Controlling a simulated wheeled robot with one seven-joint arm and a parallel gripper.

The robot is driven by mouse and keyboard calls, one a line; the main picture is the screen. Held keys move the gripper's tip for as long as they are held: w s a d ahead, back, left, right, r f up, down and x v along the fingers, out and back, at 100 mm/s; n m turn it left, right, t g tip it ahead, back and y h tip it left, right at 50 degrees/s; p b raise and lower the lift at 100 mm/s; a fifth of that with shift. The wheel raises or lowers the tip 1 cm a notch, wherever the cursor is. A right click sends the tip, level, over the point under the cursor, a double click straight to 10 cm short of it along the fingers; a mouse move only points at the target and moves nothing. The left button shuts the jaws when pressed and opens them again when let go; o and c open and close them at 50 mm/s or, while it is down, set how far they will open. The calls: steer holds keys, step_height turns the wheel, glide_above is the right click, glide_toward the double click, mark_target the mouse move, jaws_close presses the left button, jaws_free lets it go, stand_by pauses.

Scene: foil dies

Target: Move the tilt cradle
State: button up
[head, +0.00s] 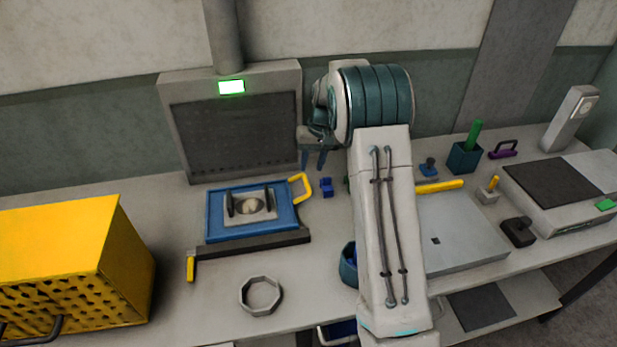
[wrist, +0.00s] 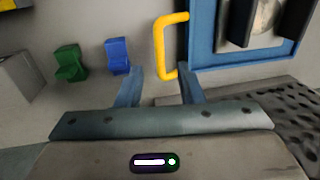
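What I take to be the tilt cradle (head: 215,226) is a blue rectangular frame with a grey plate, two dark uprights and a round pale piece between them. Its yellow handle (head: 302,188) sticks out at the right corner. My gripper (head: 313,162) is above the bench, just behind and above the handle. In the wrist view, the cradle (wrist: 203,40) fills the upper right. Its handle (wrist: 159,45) reaches down between the two fingertips of my gripper (wrist: 160,72) in the picture. The fingers are apart with nothing gripped. I cannot tell the height gap to the handle.
A dark bar (head: 250,243) with a yellow end lies along the cradle's front. A dark grilled panel (head: 232,140) stands close behind it. A small blue block (head: 327,187) is right of the handle. A yellow crate (head: 60,245) stands left; an octagonal ring (head: 244,296) lies in front.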

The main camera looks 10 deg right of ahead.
mark_target(307, 184)
steer(key=f, duration=0.4)
steer(key=a+f+p, duration=0.1)
steer(key=f, duration=0.1)
steer(key=shift+f, duration=0.1)
steer(key=shift+c, duration=0.3)
steer(key=shift+a, duration=0.1)
jaws_close()
